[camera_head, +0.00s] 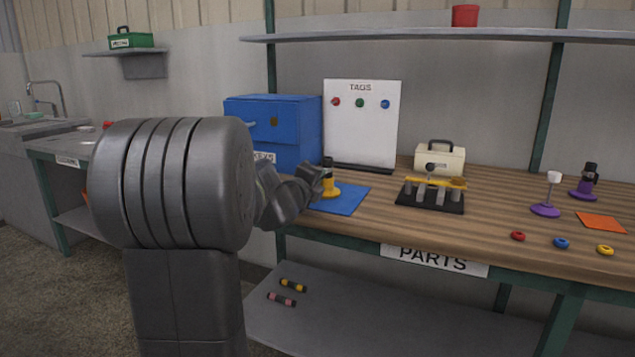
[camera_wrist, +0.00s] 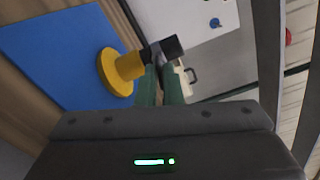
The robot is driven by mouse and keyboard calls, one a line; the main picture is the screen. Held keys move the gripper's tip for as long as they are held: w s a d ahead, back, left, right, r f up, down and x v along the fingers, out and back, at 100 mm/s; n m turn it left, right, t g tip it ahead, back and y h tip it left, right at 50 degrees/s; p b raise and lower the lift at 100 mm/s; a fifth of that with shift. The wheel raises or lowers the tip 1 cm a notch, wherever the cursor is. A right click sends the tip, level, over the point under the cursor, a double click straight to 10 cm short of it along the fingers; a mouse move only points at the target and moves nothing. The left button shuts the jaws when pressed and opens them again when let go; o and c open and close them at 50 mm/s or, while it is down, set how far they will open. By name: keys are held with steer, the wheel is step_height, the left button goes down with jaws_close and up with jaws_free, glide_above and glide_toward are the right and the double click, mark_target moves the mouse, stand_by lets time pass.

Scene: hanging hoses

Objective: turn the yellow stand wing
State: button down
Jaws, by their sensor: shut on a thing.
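The yellow stand (camera_head: 331,190) is upright on the blue mat (camera_head: 349,200) on the wooden bench. A dark wing part tops it in the head view (camera_head: 328,161). In the wrist view the stand's yellow round base and post (camera_wrist: 117,70) show at the left, with the dark wing (camera_wrist: 172,46) extending to the right. My gripper (camera_wrist: 159,65) is shut on the wing, its two green fingers close together. In the head view my gripper (camera_head: 318,178) is at the stand's left side, and my arm hides part of the bench.
Behind the stand are a blue cabinet (camera_head: 283,128) and a white TAGS board (camera_head: 377,125). To the right are a black rack (camera_head: 428,200), a cream toolbox (camera_head: 452,160), purple stands (camera_head: 544,210) and small coloured rings (camera_head: 561,243). The bench between them has clear room.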

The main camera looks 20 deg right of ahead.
steer(key=shift+m+b, duration=0.3)
steer(key=shift+m, duration=0.4)
steer(key=shift+f, duration=0.1)
stand_by(0.9)
steer(key=c, duration=1.6)
jaws_free()
steer(key=shift+c, duration=0.2)
steer(key=p+v, duration=0.2)
steer(key=v, duration=1.1)
steer(key=shift+s+a, duration=0.25)
steer(key=shift+s, duration=0.05)
